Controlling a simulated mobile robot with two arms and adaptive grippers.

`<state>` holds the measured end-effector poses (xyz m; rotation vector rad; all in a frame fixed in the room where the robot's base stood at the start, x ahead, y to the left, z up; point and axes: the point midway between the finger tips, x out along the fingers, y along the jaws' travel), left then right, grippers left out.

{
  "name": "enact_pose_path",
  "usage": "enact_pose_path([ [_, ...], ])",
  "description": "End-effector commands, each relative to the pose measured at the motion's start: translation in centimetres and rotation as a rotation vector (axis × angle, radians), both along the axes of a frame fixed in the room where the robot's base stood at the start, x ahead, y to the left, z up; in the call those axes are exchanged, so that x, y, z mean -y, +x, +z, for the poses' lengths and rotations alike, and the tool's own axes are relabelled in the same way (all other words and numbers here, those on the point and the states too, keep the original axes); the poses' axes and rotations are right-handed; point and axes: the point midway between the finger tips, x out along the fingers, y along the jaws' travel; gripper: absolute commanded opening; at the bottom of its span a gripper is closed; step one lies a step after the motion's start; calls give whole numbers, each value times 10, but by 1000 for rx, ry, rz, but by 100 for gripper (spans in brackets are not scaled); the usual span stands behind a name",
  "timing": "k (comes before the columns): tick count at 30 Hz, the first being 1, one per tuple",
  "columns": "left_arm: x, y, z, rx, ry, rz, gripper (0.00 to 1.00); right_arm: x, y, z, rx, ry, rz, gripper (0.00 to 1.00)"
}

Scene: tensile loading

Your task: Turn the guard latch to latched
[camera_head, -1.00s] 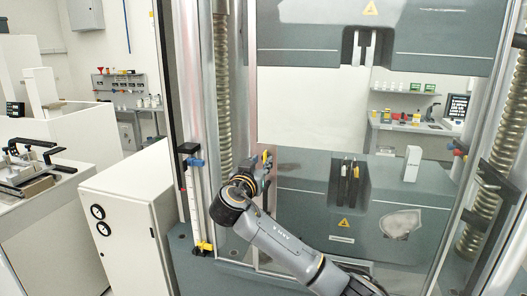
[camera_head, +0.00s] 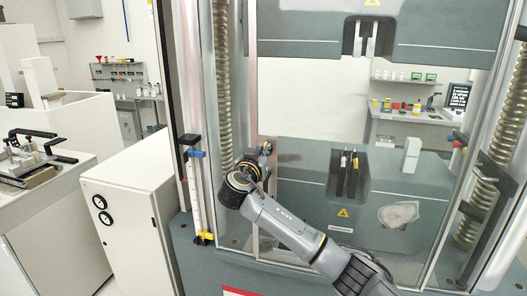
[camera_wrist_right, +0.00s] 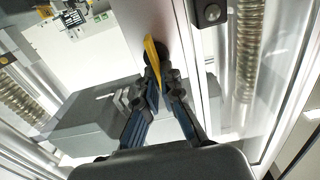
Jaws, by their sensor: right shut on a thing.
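The guard latch shows in the right wrist view as a yellow lever (camera_wrist_right: 152,58) on the metal edge strip of the clear guard. My right gripper (camera_wrist_right: 160,84) is shut on the lever's lower end, which sits between its fingertips. In the head view the right gripper (camera_head: 264,152) is at the left edge of the guard door, seen from behind the wrist. The arm hides most of the latch there, so its angle is hard to read in that view. My left gripper is not in view.
The testing machine has a lower grip (camera_head: 347,175) and an upper grip (camera_head: 365,38) behind the clear guard. A white cabinet (camera_head: 130,215) stands left of the machine. A black-handled fixture (camera_head: 30,160) sits on the bench at far left.

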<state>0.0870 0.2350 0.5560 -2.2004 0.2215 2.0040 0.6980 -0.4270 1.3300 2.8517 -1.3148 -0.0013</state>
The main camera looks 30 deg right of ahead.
Motion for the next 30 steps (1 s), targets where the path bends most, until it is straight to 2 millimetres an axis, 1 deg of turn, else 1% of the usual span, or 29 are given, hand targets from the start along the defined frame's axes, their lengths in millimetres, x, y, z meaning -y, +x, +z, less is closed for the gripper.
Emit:
enact_pose_path([
  [8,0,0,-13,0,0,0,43,-1,1,-4,-49,-40,1,0],
  [15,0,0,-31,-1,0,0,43,-3,3,-5,-176,-149,0,0],
  [18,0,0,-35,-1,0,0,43,-4,4,-4,-246,-208,1,0],
  [30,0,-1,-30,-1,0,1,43,-7,8,-4,-538,-457,1,0],
])
